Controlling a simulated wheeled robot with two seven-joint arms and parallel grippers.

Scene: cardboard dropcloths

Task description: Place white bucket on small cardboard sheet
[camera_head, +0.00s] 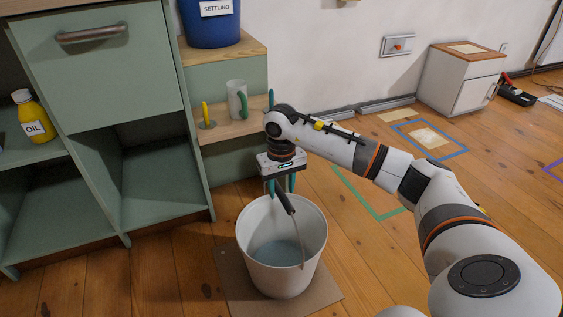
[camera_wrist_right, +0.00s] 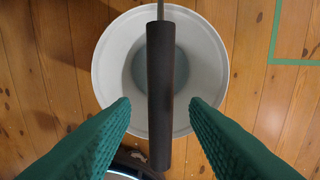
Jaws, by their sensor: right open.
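The white bucket (camera_head: 262,277) stands upright on the floor side of the cabinets, with blue-grey contents inside. It appears to rest on the small brown cardboard sheet (camera_head: 233,284), which shows at its left and front; the exact contact is hidden. Its handle is raised, with a dark grip (camera_head: 286,203). My right gripper (camera_head: 281,188) is above the bucket with its teal fingers apart. In the right wrist view the bucket (camera_wrist_right: 108,62) lies below, and the dark grip (camera_wrist_right: 160,140) runs between the open fingers (camera_wrist_right: 160,102), with gaps on both sides. My left gripper is out of view.
A green cabinet (camera_head: 105,85) and a stepped shelf (camera_head: 240,127) with a mug (camera_head: 237,102) stand close at the left and behind. Blue (camera_head: 430,139) and green (camera_head: 375,212) tape outlines mark the floor to the right. A white cabinet (camera_head: 450,82) stands far right.

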